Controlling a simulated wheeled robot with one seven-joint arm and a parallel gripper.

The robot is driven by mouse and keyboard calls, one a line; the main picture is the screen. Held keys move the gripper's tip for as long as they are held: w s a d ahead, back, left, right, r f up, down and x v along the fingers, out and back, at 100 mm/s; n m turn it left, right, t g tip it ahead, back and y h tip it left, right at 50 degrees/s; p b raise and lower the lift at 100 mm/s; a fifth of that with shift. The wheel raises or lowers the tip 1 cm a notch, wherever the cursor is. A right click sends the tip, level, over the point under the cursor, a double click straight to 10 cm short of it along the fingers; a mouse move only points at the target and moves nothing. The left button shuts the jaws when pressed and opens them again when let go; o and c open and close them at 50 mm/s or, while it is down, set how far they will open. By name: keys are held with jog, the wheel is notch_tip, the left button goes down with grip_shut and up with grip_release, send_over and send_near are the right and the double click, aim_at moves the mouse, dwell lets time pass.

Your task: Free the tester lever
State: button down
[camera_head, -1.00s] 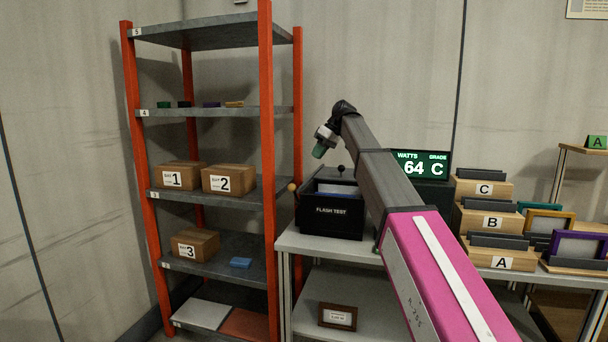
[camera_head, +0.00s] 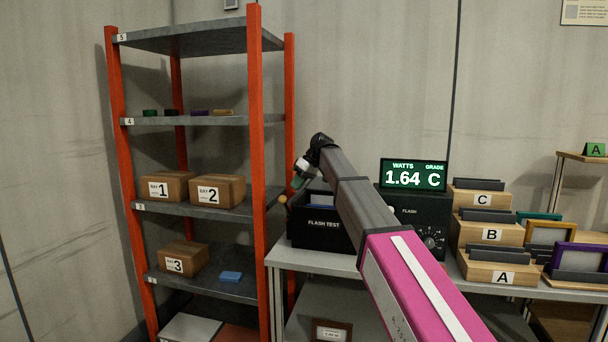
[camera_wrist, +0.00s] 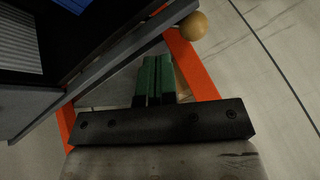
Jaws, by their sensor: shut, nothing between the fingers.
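The black flash tester (camera_head: 318,224) stands on the grey table, with a blue panel in its open top. Its lever shows as a tan ball knob (camera_head: 282,200) at the tester's left side, by the red shelf post. The knob also shows in the wrist view (camera_wrist: 193,25), beyond and right of the fingertips. My gripper (camera_head: 297,181) points down, above and slightly right of the knob in the head view. In the wrist view its green fingers (camera_wrist: 156,62) are together, empty and apart from the knob. The lever's shaft and whatever holds it are not clear.
A red-posted shelf (camera_head: 256,150) with cartons stands close left of the tester. A display (camera_head: 413,175) reading 1.64 C stands right, behind my arm. Lettered wooden racks (camera_head: 490,235) hold panels farther right. Open wall lies above the tester.

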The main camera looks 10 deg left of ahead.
aim_at(286, 207)
jog(key=shift+s+a+f, duration=0.45)
jog(key=shift+s+a, duration=0.05)
jog(key=shift+s, duration=0.2)
jog(key=shift+s+a+f, duration=0.4)
jog(key=shift+s+a, duration=0.05)
jog(key=shift+s, duration=0.2)
jog(key=shift+s, duration=0.1)
